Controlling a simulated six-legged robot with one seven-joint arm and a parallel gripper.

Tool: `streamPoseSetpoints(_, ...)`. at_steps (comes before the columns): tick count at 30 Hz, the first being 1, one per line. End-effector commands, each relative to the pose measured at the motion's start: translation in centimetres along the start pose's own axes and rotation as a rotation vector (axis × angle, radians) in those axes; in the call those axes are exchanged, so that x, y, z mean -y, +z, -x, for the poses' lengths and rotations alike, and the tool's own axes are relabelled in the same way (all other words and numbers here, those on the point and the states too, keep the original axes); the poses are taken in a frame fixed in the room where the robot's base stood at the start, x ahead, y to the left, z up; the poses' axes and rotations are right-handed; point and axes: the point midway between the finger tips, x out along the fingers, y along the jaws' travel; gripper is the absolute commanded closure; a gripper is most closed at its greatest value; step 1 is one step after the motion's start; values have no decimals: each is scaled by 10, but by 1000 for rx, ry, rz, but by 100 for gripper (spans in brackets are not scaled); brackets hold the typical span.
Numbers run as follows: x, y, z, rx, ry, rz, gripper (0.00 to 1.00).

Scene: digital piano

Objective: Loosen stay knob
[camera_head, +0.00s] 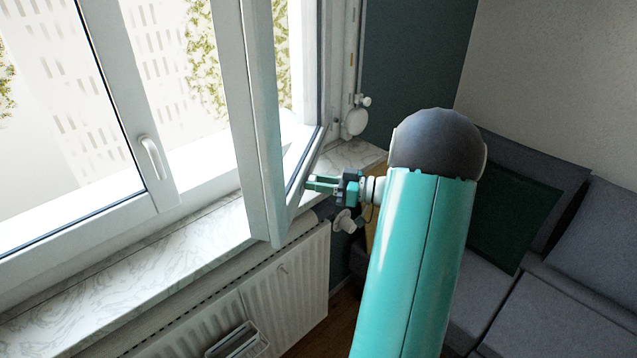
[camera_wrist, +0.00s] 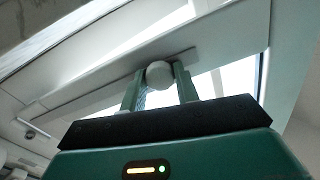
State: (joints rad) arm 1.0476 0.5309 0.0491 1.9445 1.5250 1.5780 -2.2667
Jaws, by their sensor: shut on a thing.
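The stay knob (camera_wrist: 159,74) is a round, pale grey-white knob in the wrist view. It sits between the two green fingers of my gripper (camera_wrist: 160,72), which is shut on it. Behind the knob a long, flat grey bar (camera_wrist: 85,98) runs slantwise along a pale frame. In the head view my gripper (camera_head: 312,184) points left at the lower part of the open window sash (camera_head: 262,130), just above the marble sill. The knob itself cannot be made out in the head view.
The marble windowsill (camera_head: 100,270) runs under the window, with a white radiator (camera_head: 290,285) below it. A white window handle (camera_head: 151,160) is on the left sash. A radiator valve (camera_head: 345,222) is close below my gripper. A grey sofa (camera_head: 560,300) stands at the right.

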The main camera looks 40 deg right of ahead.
Motion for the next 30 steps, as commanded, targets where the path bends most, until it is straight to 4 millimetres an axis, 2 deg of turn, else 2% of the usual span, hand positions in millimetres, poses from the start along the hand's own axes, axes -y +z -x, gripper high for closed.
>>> streamPoseSetpoints(1, 0, 0, 0, 0, 1, 0, 64)
streamPoseSetpoints(3, 0, 0, 0, 0, 0, 0, 50)
streamPoseSetpoints(4, 0, 0, 0, 0, 0, 0, 48)
streamPoseSetpoints(12, 0, 0, 1, 0, 0, -1, 48)
streamPoseSetpoints(16, -1, 0, 9, 0, 2, -1, 48)
streamPoseSetpoints(20, -1, 0, 30, -1, 4, -1, 48)
streamPoseSetpoints(30, -1, 0, 104, -1, 4, 0, 48)
